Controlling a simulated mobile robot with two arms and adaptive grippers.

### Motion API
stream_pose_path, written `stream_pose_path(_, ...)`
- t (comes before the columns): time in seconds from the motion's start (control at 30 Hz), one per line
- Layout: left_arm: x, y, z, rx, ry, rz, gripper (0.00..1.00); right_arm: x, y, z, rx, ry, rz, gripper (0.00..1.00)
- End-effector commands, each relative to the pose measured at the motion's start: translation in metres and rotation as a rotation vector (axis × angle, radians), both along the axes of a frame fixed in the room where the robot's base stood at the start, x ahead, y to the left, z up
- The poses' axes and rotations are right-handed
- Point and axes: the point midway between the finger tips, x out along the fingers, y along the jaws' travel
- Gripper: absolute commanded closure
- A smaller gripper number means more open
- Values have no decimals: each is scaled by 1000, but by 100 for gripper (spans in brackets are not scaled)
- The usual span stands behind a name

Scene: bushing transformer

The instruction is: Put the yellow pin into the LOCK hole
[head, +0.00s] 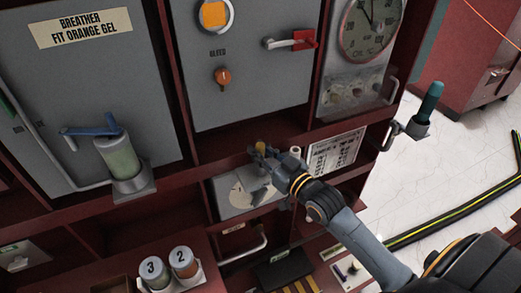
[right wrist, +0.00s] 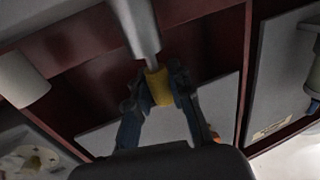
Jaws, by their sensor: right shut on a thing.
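My right gripper (head: 262,153) is shut on the yellow pin (head: 260,146), in front of the lower middle of the red cabinet. In the right wrist view, the two dark fingers (right wrist: 158,92) hold the yellow part of the pin (right wrist: 161,87) between them. A grey shaft (right wrist: 141,28) meets the yellow part and runs toward the top of that view; I cannot tell whether it belongs to the pin. A grey plate with a pale round patch (head: 238,194) lies below the gripper. No LOCK label or hole can be made out. My left gripper is not in view.
A short white cylinder (head: 295,152) stands close to the right of the gripper. A white printed label (head: 335,153) lies beyond it. A green-filled canister (head: 118,157) is at left, canisters 3 (head: 153,271) and 2 (head: 184,262) below. A teal-handled tool (head: 428,105) stands at right.

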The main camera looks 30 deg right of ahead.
Motion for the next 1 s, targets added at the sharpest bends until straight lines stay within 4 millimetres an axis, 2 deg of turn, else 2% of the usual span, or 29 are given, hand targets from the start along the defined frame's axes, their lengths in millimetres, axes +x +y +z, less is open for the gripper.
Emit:
stream_pose_path(0.47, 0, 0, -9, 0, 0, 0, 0, 0, 0, -13, 0, 0, 0, 100)
stream_pose_path(0.5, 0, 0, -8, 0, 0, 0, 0, 0, 0, -12, 0, -1, 0, 71)
stream_pose_path(0.6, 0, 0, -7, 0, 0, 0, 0, 0, 0, -11, 0, -1, 0, 53)
stream_pose_path(0.87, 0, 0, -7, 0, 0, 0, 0, 0, 0, -12, 0, 0, 0, 53)
stream_pose_path(1.0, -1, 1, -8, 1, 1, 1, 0, -6, -1, -12, 0, 2, 0, 53)
